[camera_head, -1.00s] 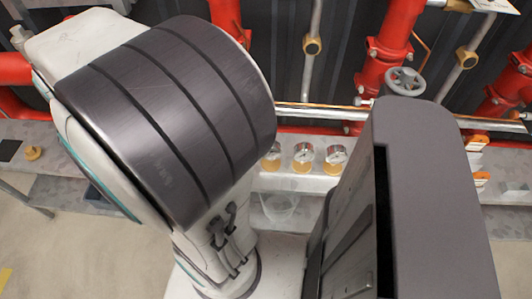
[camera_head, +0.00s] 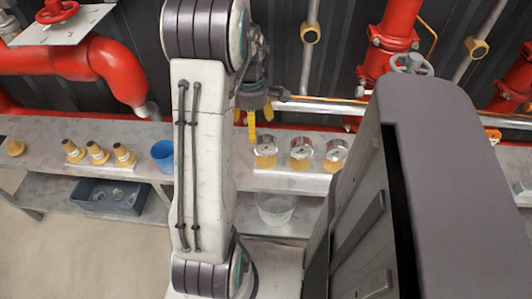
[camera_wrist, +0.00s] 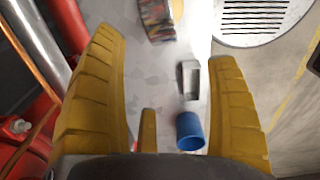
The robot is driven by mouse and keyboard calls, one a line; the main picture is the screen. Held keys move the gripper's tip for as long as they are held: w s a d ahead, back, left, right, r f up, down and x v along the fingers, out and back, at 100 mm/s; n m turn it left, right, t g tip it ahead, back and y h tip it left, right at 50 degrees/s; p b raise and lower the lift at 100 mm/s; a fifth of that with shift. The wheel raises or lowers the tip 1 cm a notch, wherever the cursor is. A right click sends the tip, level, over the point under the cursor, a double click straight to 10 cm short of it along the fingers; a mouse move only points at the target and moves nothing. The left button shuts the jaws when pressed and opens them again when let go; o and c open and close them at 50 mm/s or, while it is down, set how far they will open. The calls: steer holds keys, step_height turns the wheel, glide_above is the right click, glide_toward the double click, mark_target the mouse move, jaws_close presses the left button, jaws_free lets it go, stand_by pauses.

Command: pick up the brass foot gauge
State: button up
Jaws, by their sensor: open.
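Three round-dial gauges on brass-coloured feet stand in a row on the grey bench in the head view: a left gauge (camera_head: 266,152), a middle gauge (camera_head: 300,154) and a right gauge (camera_head: 335,155). I cannot tell from the picture which of them is the brass foot gauge. My gripper (camera_head: 259,121) is just above and behind the left gauge in the head view, with yellow fingers.
A blue cup (camera_head: 163,155) and several brass fittings (camera_head: 97,152) stand on the bench (camera_head: 35,130) to the left. A dark bin (camera_head: 108,196) and a clear container (camera_head: 275,208) sit on the lower shelf. Red pipes (camera_head: 390,40) and a horizontal steel pipe (camera_head: 320,105) run behind.

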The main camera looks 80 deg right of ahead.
mark_target(264, 136)
steer(key=s+f, duration=0.2)
steer(key=s, duration=0.1)
steer(key=shift+s+d+f, duration=0.1)
steer(key=shift+d+f, duration=0.2)
steer(key=shift+d, duration=0.05)
steer(key=shift+s+d+f+b, duration=0.15)
steer(key=shift+f+b, duration=0.3)
steer(key=shift+f, duration=1.25)
steer(key=shift+s+a+f+b, duration=0.1)
steer(key=shift+f+b, duration=0.3)
steer(key=shift+f, duration=1.25)
steer(key=c, duration=1.4)
